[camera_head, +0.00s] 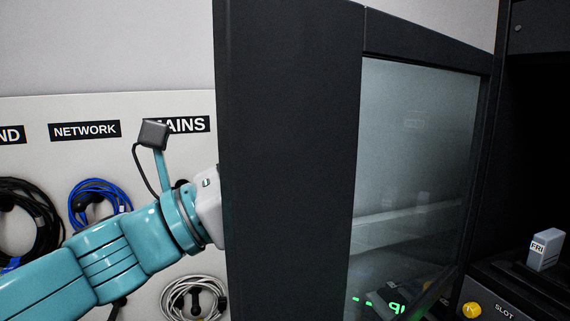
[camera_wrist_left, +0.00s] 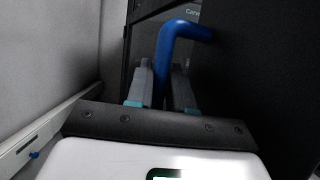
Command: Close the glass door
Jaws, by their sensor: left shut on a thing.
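The glass door (camera_head: 292,150) stands open toward me in the head view, its wide dark frame edge-on near the middle. Its glass pane (camera_head: 415,170) shows to the right of that edge. My left arm comes in from the left, and its white wrist reaches behind the door's dark edge, which hides the fingers there. In the left wrist view, my left gripper (camera_wrist_left: 164,78) is shut on a blue bent handle (camera_wrist_left: 186,29), with one finger on each side of it. The handle's upper end meets a dark panel. My right gripper is not in view.
A pale cable board (camera_head: 80,140) with hanging cable coils and labels NETWORK and MAINS stands behind my left arm. At the right is a dark rack with a yellow knob (camera_head: 471,310) and a small grey block marked FRI (camera_head: 546,249). Green digits glow behind the glass.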

